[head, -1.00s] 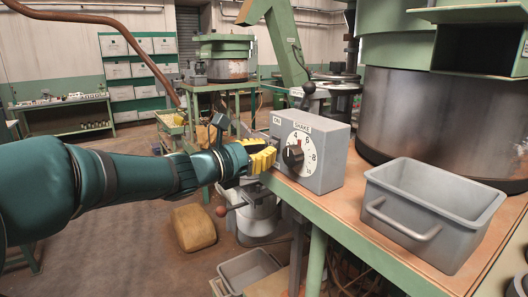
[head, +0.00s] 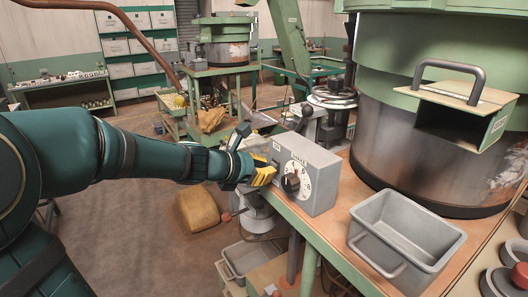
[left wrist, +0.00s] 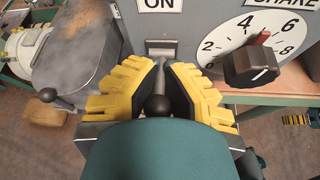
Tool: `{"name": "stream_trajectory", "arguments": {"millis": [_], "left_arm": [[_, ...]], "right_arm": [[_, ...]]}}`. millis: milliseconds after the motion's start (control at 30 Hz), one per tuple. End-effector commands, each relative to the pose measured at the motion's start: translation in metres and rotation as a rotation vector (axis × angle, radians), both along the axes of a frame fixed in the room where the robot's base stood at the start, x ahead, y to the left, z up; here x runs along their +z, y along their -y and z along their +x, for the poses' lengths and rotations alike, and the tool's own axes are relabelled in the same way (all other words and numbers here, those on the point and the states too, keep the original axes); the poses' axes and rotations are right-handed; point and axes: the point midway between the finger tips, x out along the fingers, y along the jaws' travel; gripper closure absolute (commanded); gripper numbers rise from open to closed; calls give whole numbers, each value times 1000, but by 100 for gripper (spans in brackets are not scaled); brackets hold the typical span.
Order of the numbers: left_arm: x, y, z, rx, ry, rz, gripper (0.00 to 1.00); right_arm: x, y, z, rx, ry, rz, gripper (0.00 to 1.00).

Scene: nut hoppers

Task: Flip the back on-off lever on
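The grey control box (head: 305,172) stands at the table's left edge. In the left wrist view its face carries an ON label (left wrist: 160,3) above a metal plate, from which a lever with a black ball knob (left wrist: 157,105) sticks out towards me. My left gripper (head: 264,175), with yellow fingers, is at the box's left side. In the left wrist view its fingertips (left wrist: 163,72) close in on the lever's stem from both sides, with the knob between the fingers. The lever's exact tilt is hard to tell.
A dial knob (head: 290,183) is on the box, right of the lever. A grey bin (head: 450,243) and a large round hopper (head: 400,150) stand on the table. Another black-knobbed lever (head: 308,108) rises behind the box. Open floor lies to the left.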

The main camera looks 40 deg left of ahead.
Motion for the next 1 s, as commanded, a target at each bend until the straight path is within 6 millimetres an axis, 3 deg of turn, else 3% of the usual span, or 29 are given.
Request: {"name": "stream_trajectory", "arguments": {"millis": [33, 233, 1000], "left_arm": [[5, 1, 0, -2, -31, 8, 100], [5, 0, 0, 0, -141, 41, 100], [10, 1, 3, -2, -422, 119, 100]], "right_arm": [[13, 1, 0, -1, 0, 1, 53], [28, 0, 0, 4, 0, 2, 53], [31, 0, 0, 6, -2, 3, 53]]}}
